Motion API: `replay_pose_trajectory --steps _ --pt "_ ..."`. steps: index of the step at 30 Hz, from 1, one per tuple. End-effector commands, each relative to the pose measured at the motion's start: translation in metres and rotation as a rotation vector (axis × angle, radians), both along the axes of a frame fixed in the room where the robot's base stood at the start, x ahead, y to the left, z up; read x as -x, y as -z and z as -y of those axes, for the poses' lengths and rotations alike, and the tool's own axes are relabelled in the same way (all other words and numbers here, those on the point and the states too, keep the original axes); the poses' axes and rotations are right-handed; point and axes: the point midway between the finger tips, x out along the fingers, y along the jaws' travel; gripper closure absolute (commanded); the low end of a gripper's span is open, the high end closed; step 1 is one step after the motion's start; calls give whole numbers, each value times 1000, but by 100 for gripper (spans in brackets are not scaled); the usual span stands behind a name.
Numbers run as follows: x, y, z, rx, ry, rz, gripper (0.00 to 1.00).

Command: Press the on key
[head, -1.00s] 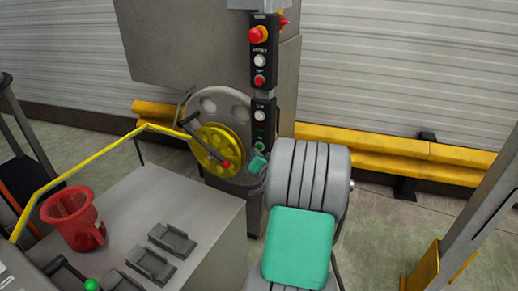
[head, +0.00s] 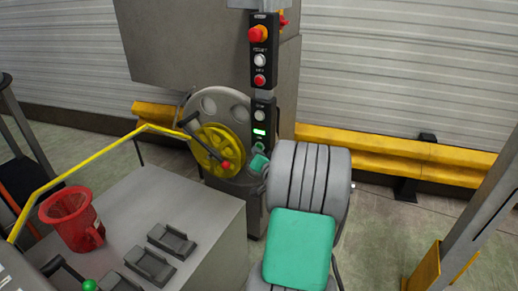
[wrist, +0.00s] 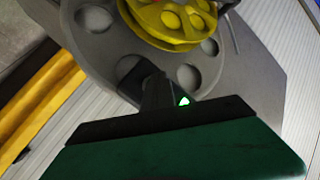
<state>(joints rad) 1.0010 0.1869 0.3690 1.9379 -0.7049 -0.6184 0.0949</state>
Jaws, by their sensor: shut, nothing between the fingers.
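A dark control column (head: 263,75) stands behind the yellow wheel's right side. The small labels are too blurred to tell which is the on key. My gripper (head: 257,163) is shut and empty, its teal end just below the green button in the head view. Whether it touches a key is hidden. In the wrist view, a glowing green triangle (wrist: 183,101) shows just beyond the dark edge of my gripper.
A grey disc with a yellow wheel (head: 218,140) and red-tipped handle stands left of the column. The upper panel has a red emergency knob (head: 258,34), white button and red button. A red jug (head: 72,218) stands on the grey bench (head: 180,200). A yellow guard rail (head: 400,151) runs behind.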

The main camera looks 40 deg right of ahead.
Motion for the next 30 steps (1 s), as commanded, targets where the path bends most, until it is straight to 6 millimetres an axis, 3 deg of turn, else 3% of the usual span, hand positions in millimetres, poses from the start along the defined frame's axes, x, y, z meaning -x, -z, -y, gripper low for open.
replay_pose_trajectory --steps 14,30 --pt "0 -1 2 2 1 1 100" --pt "5 -1 -14 2 0 2 100"
